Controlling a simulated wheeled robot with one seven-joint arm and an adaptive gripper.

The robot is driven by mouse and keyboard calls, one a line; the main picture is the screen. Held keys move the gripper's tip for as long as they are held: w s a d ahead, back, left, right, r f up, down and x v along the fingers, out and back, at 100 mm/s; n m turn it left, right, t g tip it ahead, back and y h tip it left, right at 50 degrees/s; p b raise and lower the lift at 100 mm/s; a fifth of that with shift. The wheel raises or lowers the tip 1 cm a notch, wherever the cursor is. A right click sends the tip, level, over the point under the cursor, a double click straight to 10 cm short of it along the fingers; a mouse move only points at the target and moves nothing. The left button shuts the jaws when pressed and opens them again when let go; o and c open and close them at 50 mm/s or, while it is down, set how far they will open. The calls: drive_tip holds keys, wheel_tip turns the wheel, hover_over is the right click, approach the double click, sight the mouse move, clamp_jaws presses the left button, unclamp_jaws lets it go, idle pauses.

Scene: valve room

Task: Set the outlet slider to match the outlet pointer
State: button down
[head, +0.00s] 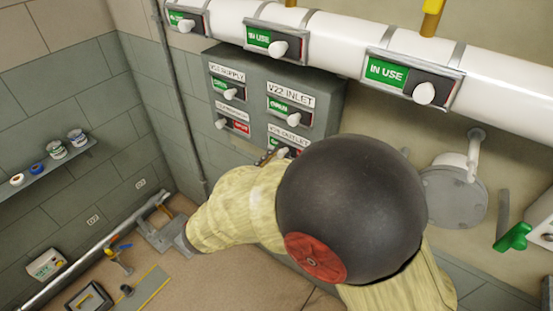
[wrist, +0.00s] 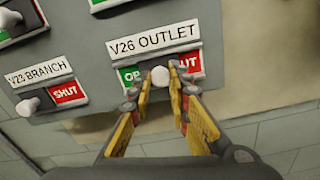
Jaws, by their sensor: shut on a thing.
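The V26 OUTLET slider (wrist: 160,77) is a round white knob on a plate with green at its left and red at its right. The knob stands near the middle of the plate, with part of each colour showing. In the wrist view my gripper (wrist: 160,84) has one yellow-padded finger on each side of the knob and is shut on it. In the head view the V26 OUTLET label (head: 287,134) shows, but my arm hides most of the slider and gripper. I cannot make out an outlet pointer in either view.
Above, the white pipe (head: 335,35) bears several IN USE sliders. A shelf (head: 50,174) with small cans is at left.

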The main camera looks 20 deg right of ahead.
sight(278, 144)
drive_tip(key=shift+w+a+p, duration=0.4)
drive_tip(key=shift+w+a, duration=0.1)
drive_tip(key=shift+w, duration=0.2)
drive_tip(key=shift+w+a+p, duration=0.4)
drive_tip(key=shift+w+a, duration=0.1)
drive_tip(key=shift+w, duration=0.15)
drive_tip(key=c, duration=1.7)
unclamp_jaws()
drive_tip(key=shift+o, duration=0.3)
drive_tip(key=shift+f, duration=0.15)
